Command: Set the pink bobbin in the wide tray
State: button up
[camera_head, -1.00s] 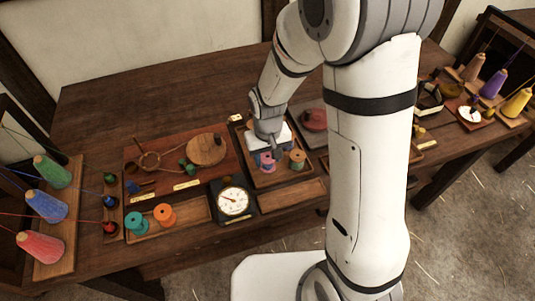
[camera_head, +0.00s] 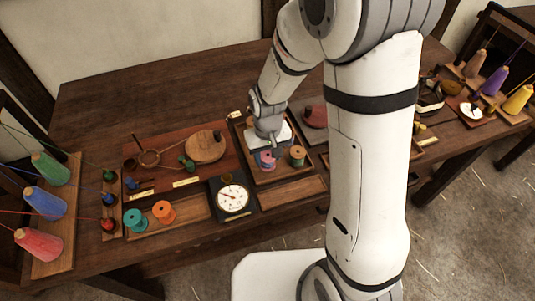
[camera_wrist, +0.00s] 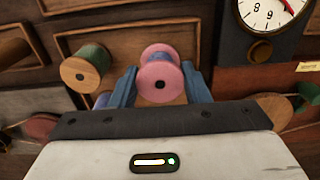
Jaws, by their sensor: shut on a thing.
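The pink bobbin (camera_wrist: 160,77) is between the two blue fingers of my gripper (camera_wrist: 160,88) in the wrist view. The gripper is shut on it. In the head view the pink bobbin (camera_head: 267,162) shows below my gripper (camera_head: 267,154), over the dark-edged wooden tray (camera_head: 275,179) at the middle of the bench. I cannot tell whether its base touches that tray. An empty shallow tray (camera_head: 292,194) lies in front. A longer tray (camera_head: 187,218) at front left holds a teal bobbin (camera_head: 135,218) and an orange bobbin (camera_head: 164,211).
A green bobbin (camera_head: 297,156) stands close to the right of my gripper, and it shows in the wrist view (camera_wrist: 85,70). A dial (camera_head: 233,199) stands between the two front trays. A board with a round wooden disc (camera_head: 206,147) lies left. Bare bench is behind.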

jog(key=shift+f, duration=0.2)
dwell(0.4)
jog(key=shift+f+b, duration=0.75)
jog(key=shift+b, duration=0.1)
jog(key=shift+f, duration=0.1)
jog(key=o, duration=0.9)
jog(key=shift+c, duration=0.2)
jog(key=shift+o, duration=0.4)
jog(key=o, duration=0.3)
